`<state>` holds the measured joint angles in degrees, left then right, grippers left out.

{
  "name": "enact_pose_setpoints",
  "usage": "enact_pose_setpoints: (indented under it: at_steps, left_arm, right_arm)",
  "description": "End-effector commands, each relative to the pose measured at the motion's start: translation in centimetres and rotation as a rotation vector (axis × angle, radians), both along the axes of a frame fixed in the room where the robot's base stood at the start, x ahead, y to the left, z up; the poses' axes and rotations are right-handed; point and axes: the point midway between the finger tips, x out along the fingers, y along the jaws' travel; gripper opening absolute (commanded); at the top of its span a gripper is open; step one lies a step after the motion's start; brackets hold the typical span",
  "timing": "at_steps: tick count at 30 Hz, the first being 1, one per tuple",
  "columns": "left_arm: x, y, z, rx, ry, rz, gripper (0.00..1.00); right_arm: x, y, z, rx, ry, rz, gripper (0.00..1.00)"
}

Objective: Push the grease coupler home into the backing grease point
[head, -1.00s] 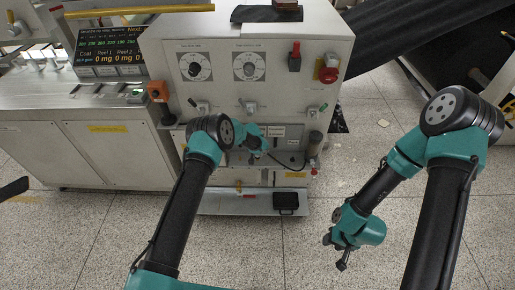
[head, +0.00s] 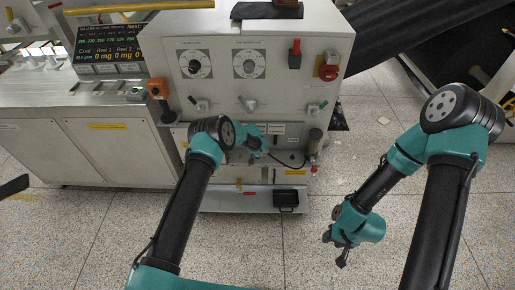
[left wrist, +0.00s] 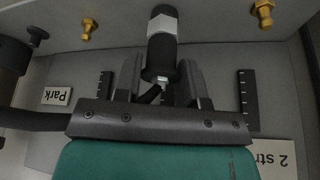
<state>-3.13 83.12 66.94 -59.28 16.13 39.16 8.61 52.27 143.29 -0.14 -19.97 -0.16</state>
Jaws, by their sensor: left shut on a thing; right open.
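The grease coupler (left wrist: 161,52), a dark cylinder with metal hex parts, stands between the fingers of my left gripper (left wrist: 158,88) in the left wrist view. The gripper is shut on it. Its far end points at the grey panel; whether it touches a fitting there is hidden. Two brass grease points show on the panel, one at left (left wrist: 88,29) and one at right (left wrist: 263,13). I cannot tell which is the backing one. In the head view my left gripper (head: 259,147) is small at the machine's lower front. My right gripper (head: 342,256) is open and empty above the floor.
A dark hose (left wrist: 35,120) runs from the left toward my gripper. A label reading "Park" (left wrist: 57,96) and one starting "2 str" (left wrist: 278,158) are on the panel. A shelf with a black box (head: 286,199) juts out below.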

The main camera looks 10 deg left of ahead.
Motion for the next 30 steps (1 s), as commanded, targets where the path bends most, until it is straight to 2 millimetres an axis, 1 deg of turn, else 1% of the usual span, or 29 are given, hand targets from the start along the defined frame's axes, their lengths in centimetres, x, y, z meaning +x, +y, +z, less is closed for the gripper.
enact_pose_setpoints:
  at_steps: [5, 6, 15, 24, 28, 30]
  left_arm:
    - [0.0, 0.0, -0.3, 0.0, -0.001, 0.0, 0.1]
    - [0.0, 0.0, -0.3, 0.0, -0.001, 0.0, 0.38]
    - [0.0, 0.0, -0.3, 0.0, 0.0, 0.0, 0.67]
    - [0.0, 0.0, -0.3, 0.0, 0.0, 0.0, 0.67]
    - [-0.2, 0.1, 0.3, 0.001, 0.001, 0.0, 0.67]
    - [-0.4, 0.2, 0.9, 0.001, 0.0, 0.001, 0.67]
  right_arm:
    - [0.0, 0.0, 0.0, 0.0, 0.0, 0.0, 0.43]
    - [0.0, 0.0, 0.0, 0.0, 0.0, 0.0, 0.43]
    - [0.0, 0.0, 0.0, 0.0, 0.0, 0.0, 0.43]
    - [0.0, 0.0, 0.0, 0.0, 0.0, 0.0, 0.43]
    - [0.0, 0.0, 0.0, 0.0, 0.0, 0.0, 0.43]
    - [0.0, 0.0, 0.0, 0.0, 0.0, 0.0, 0.43]
